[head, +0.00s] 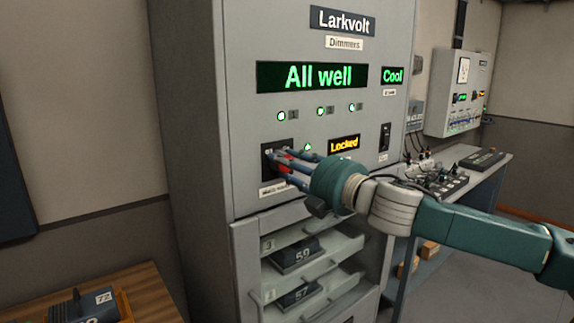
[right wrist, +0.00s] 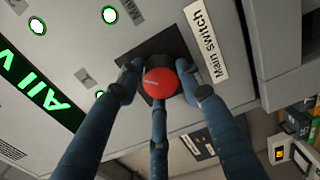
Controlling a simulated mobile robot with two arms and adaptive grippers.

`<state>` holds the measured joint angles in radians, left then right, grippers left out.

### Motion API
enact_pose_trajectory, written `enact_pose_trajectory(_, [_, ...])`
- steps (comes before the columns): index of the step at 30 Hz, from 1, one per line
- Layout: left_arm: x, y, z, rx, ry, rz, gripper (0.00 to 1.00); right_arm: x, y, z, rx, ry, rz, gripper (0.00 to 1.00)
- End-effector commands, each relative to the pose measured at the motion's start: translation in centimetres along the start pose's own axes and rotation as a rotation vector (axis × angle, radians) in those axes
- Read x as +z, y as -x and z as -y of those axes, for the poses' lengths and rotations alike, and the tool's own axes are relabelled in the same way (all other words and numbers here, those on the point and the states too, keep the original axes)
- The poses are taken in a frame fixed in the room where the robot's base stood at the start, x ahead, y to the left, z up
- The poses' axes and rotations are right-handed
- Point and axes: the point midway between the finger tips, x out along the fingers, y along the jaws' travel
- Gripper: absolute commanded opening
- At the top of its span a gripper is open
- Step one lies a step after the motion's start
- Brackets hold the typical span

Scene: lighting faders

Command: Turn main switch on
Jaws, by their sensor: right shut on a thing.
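The main switch is a red knob (head: 286,161) on a black plate (head: 270,146) at the front of the tall grey cabinet (head: 232,90). It also shows as a round red cap in the right wrist view (right wrist: 160,83), beside a white "Main switch" label (right wrist: 206,45). My right gripper (head: 285,158) is shut on the red knob; in the right wrist view its fingers stand around the knob from several sides. The fingers partly hide the knob and plate, so I cannot tell the switch position. My left gripper is not in view.
Displays read "All well" (head: 312,76), "Cool" (head: 392,76) and amber "Locked" (head: 344,145). A black rocker switch (head: 385,137) is right of the knob. Pulled-out trays (head: 330,258) sit below. A bench (head: 470,155) stands right, a wooden table (head: 140,281) lower left.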

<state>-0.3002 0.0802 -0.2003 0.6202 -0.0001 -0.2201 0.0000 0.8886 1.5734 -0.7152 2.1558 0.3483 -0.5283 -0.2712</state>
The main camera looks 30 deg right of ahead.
Motion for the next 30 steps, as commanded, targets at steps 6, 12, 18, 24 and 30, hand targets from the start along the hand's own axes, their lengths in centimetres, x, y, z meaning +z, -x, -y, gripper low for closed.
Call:
enact_pose_trajectory(6, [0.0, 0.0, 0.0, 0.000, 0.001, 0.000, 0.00, 0.6, 0.0, -0.4, 0.005, 0.005, 0.015, 0.40])
enact_pose_trajectory(12, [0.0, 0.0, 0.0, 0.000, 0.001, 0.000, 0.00, 0.4, 0.0, -0.2, 0.003, 0.003, 0.010, 0.54])
enact_pose_trajectory(18, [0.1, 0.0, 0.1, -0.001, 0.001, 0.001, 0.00, 0.2, 0.1, -0.1, 0.001, 0.004, 0.005, 0.54])
enact_pose_trajectory(24, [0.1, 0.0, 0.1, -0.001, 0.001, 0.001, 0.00, 0.4, 1.9, 0.0, -0.001, 0.008, 0.008, 0.54])
enact_pose_trajectory(30, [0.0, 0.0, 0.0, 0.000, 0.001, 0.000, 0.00, 0.4, 5.4, -0.1, 0.001, 0.010, 0.009, 0.54])
